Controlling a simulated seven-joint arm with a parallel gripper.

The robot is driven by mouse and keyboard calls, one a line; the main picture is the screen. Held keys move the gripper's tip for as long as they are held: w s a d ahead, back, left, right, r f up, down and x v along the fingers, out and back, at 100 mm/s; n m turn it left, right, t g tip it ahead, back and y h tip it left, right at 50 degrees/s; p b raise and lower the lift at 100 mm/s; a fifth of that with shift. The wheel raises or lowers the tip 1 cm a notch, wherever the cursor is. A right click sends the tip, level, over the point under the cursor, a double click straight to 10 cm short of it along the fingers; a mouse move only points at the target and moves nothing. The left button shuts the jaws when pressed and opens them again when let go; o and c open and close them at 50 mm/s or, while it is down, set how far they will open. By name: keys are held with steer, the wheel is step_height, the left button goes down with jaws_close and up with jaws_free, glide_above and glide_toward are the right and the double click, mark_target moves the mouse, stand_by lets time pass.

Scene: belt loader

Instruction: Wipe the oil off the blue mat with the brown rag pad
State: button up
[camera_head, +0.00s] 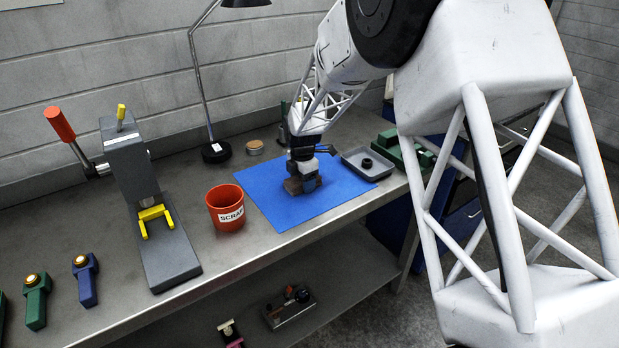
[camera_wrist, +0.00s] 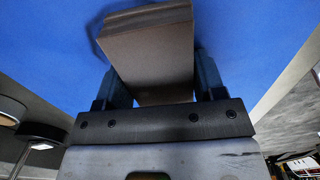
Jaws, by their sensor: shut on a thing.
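The blue mat (camera_head: 285,212) lies flat on the grey bench. My gripper (camera_head: 302,180) is over the middle of the mat, pointing down. It is shut on the brown rag pad (camera_head: 293,187), which is low at the mat; I cannot tell for sure whether it presses on it. In the wrist view the rag pad (camera_wrist: 148,50) sits between the two fingers, with the mat (camera_wrist: 255,40) beyond it. A darker patch edges the pad's left side there; I cannot tell if it is oil or shadow. No oil is clearly visible elsewhere on the mat.
A red scrap cup (camera_head: 226,210) stands left of the mat. A grey tray (camera_head: 352,158) holding a dark round part sits at its right edge, with a green block (camera_head: 390,145) behind. A press (camera_head: 150,205) and a lamp (camera_head: 216,152) stand further left.

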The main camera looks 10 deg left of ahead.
mark_target(297, 181)
steer(key=shift+s+a+r, duration=0.1)
steer(key=shift+s+a, duration=0.2)
steer(key=shift+s, duration=0.05)
steer(key=shift+s+a+r, duration=0.2)
steer(key=shift+r, duration=0.55)
steer(key=shift+s+a+r, duration=0.15)
steer(key=shift+a+r, duration=0.05)
steer(key=shift+r, duration=3.25)
steer(key=w+d, duration=0.3)
steer(key=w, duration=0.4)
steer(key=shift+w+f, duration=0.2)
steer(key=shift+w, duration=0.05)
steer(key=shift+d, duration=0.1)
